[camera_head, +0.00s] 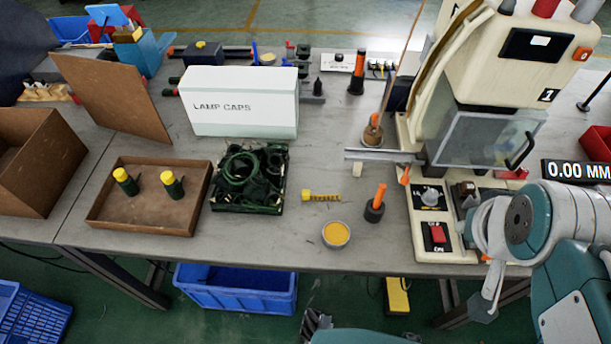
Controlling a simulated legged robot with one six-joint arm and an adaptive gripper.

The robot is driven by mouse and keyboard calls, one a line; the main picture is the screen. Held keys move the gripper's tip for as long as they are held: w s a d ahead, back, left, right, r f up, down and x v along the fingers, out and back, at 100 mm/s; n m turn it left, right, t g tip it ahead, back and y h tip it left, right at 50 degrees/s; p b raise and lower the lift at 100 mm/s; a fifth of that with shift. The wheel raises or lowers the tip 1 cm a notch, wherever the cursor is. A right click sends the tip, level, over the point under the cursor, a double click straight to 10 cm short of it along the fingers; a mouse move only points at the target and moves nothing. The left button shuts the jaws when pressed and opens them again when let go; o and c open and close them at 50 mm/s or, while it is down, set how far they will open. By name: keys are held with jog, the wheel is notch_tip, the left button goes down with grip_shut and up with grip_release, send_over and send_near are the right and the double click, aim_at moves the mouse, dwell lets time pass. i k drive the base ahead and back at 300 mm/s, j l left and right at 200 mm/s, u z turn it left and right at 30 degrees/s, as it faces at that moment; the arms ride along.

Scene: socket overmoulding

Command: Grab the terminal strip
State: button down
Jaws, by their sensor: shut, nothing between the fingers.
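A small white block with dark marks (339,62) lies at the back of the grey bench, right of the white "LAMP CAPS" box. It may be the terminal strip, but it is too small to be sure.
The LAMP CAPS box (240,102) stands mid-bench. A black tray of green rings (249,178), a yellow-filled cup (336,235) and an orange-handled tool (375,203) lie nearer. A cream machine (432,120) stands right. Bare bench (325,150) lies between.

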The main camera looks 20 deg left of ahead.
aim_at(306, 193)
jog(key=j+u, duration=0.1)
jog(key=u, duration=0.35)
jog(key=j+u, duration=0.1)
jog(key=u, duration=0.3)
jog(key=j, duration=0.75)
jog(key=i+u, duration=0.05)
